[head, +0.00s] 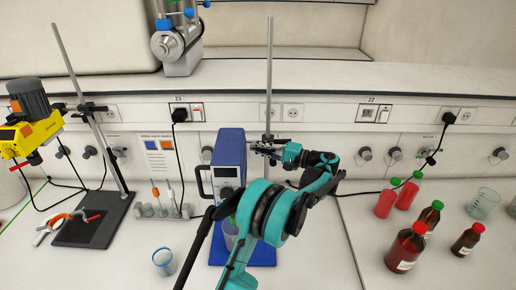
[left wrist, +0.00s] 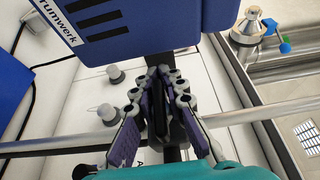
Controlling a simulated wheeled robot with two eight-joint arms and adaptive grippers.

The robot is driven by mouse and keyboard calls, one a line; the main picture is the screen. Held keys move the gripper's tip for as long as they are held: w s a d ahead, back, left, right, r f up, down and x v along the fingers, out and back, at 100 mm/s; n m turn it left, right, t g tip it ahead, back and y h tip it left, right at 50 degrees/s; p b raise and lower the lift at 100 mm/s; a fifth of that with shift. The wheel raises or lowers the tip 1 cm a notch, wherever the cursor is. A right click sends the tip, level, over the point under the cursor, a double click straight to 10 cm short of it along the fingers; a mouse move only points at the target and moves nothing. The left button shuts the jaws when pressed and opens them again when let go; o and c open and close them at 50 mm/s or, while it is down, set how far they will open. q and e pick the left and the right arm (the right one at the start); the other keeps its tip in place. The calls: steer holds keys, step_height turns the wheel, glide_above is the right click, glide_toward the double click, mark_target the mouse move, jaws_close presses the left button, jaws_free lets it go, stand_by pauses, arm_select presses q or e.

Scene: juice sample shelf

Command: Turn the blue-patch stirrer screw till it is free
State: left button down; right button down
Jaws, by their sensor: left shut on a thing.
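A blue stirrer (head: 229,150) stands on a blue base in the middle of the bench, with a metal rod (head: 269,60) behind it. My left gripper (head: 268,150) is at the rod, just right of the stirrer housing. In the left wrist view, the blue housing (left wrist: 130,25) is at the top. My left gripper's fingers (left wrist: 165,105) are shut on a narrow dark piece (left wrist: 160,115), apparently the stirrer screw. The fingers hide most of it, and I see no blue patch on it. My right gripper is not in view.
A yellow stirrer (head: 30,130) on a stand is at the left. A beaker (head: 164,262) stands left of the blue base. Bottles, including a brown one (head: 406,248), and an empty beaker (head: 482,204) stand at the right.

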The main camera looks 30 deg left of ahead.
arm_select(q)
steer(key=n+t+h+p, duration=0.1)
steer(key=h, duration=0.1)
steer(key=f+n+t+h+p, duration=0.1)
steer(key=h+p, duration=0.1)
steer(key=h, duration=0.1)
steer(key=d+f+h+p, duration=0.1)
steer(key=h, duration=0.2)
steer(key=shift+w+f+n+t, duration=0.2)
steer(key=shift+n+t, duration=0.2)
steer(key=shift+w+d+f+n+t+h+p, duration=0.3)
steer(key=shift+t+h, duration=0.35)
steer(key=shift+h, duration=0.6)
steer(key=shift+w+d+f+n+t+h+p, duration=0.15)
steer(key=shift+d+n+t+h, duration=0.35)
steer(key=shift+h, duration=0.8)
steer(key=shift+w+d+f+n+t+h+p, duration=0.1)
steer(key=shift+w+d+f+t+h+p, duration=0.15)
steer(key=shift+t+h, duration=0.75)
steer(key=shift+r+g+h, duration=0.1)
steer(key=shift+g+h, duration=0.15)
steer(key=c, duration=1.5)
jaws_free()
steer(key=shift+r, duration=0.15)
steer(key=v, duration=1.1)
steer(key=shift+s+r, duration=0.2)
steer(key=shift+r, duration=0.15)
